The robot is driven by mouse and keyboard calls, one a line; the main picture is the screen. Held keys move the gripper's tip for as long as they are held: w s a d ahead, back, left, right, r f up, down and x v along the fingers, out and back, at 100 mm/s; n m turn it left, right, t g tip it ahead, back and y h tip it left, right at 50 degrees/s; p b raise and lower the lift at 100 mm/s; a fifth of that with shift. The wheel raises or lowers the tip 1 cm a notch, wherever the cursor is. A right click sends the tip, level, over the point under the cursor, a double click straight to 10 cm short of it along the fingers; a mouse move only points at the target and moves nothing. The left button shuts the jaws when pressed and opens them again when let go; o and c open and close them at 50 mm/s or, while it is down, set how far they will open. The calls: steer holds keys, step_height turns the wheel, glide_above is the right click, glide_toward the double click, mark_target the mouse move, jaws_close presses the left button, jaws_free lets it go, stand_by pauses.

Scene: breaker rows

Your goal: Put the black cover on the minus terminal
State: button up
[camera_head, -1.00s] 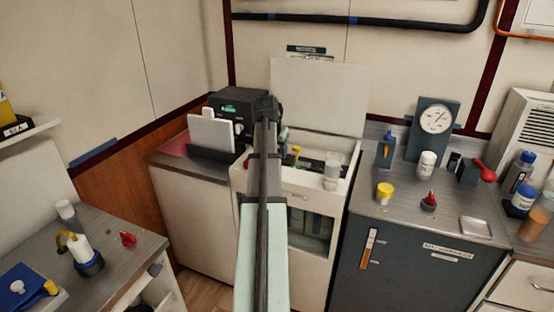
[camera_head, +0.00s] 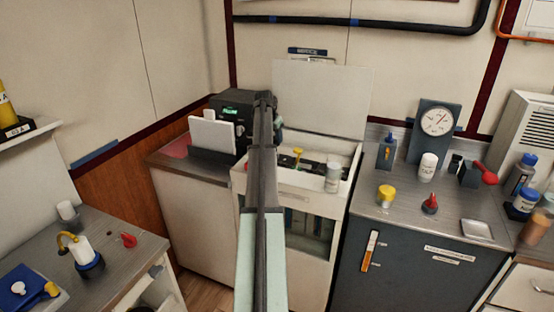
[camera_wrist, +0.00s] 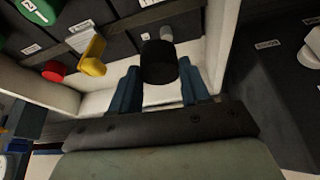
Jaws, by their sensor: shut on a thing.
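The black cover (camera_wrist: 158,64) is a short dark cylinder between the two blue fingers of my gripper (camera_wrist: 160,72) in the wrist view. My gripper is shut on it and holds it over a white-edged bay. Just beyond the cover stands a small grey post (camera_wrist: 166,33), possibly the minus terminal; its foot is partly hidden and I cannot read a sign on it. A red cap (camera_wrist: 55,71) sits farther left on the dark blocks. In the head view my own arm hides the gripper and the cover.
A yellow lever (camera_wrist: 93,55) rises left of the cover, and it also shows in the head view (camera_head: 298,156). A pale jar (camera_head: 333,178) stands at the bay's right side. The white bay wall (camera_wrist: 208,40) is close to the right finger. A raised white lid (camera_head: 320,100) stands behind.

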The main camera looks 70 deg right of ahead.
steer(key=w+d+m, duration=0.1)
steer(key=d, duration=0.3)
steer(key=shift+d+f+m+g, duration=0.1)
steer(key=shift+f+m+g, duration=0.3)
steer(key=shift+f, duration=1.9)
steer(key=shift+d+f+m+g, duration=0.1)
steer(key=shift+f+m, duration=0.5)
steer(key=shift+f, duration=1.65)
steer(key=shift+f, duration=0.1)
steer(key=o, duration=1)
steer(key=v, duration=1.2)
steer(key=shift+d, duration=0.1)
